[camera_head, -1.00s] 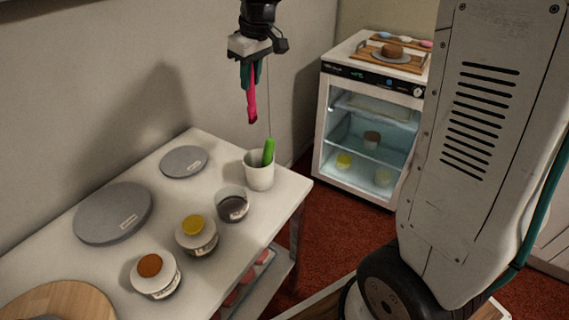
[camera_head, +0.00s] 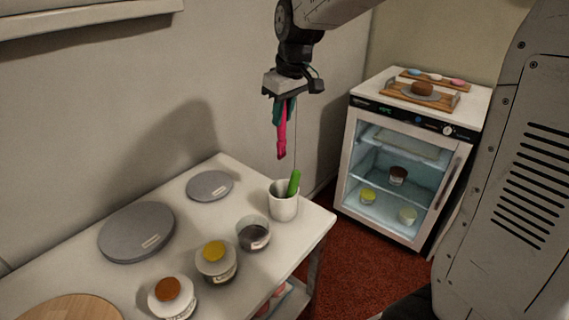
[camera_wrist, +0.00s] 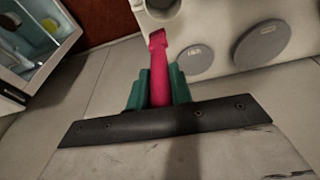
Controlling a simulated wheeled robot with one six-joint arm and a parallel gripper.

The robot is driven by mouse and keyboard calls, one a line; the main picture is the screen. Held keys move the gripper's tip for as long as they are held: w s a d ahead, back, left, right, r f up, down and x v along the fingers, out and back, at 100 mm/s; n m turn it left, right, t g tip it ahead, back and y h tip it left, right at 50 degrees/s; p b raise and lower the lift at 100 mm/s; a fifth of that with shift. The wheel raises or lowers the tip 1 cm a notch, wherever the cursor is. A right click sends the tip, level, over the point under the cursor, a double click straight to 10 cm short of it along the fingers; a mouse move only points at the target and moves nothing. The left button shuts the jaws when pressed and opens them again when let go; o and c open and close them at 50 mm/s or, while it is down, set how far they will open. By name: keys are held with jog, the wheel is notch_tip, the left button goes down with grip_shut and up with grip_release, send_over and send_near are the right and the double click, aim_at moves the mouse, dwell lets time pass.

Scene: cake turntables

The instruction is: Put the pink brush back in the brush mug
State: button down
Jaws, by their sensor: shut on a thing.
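The pink brush (camera_head: 282,138) hangs upright below my gripper (camera_head: 284,108), which is shut on its upper part. In the wrist view the brush (camera_wrist: 158,68) sits between the green fingers (camera_wrist: 158,90) and points away from the camera. The white brush mug (camera_head: 283,205) stands near the back right corner of the table, with a green brush (camera_head: 293,183) leaning in it. The held brush is in the air above the mug and does not touch it in the head view. In the wrist view the mug (camera_wrist: 162,8) is cut off at the top edge.
Grey turntables (camera_head: 137,232) (camera_head: 209,185) lie on the white table (camera_head: 215,216). Several jars, one with a yellow top (camera_head: 215,259), stand along its front. A glass-door fridge (camera_head: 403,165) with a tray (camera_head: 420,95) on top stands at the right.

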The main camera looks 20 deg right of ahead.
jog(key=s, duration=0.1)
jog(key=s+a, duration=0.1)
jog(key=s, duration=0.1)
jog(key=shift+a+f, duration=0.15)
jog(key=s+d+x, duration=0.1)
jog(key=s+x, duration=0.1)
jog(key=x, duration=0.9)
jog(key=shift+f, duration=0.7)
jog(key=shift+x, duration=1.05)
jog(key=shift+s+d, duration=0.1)
jog(key=shift+s, duration=0.1)
jog(key=c, duration=1.2)
grip_release()
jog(key=shift+o, duration=0.2)
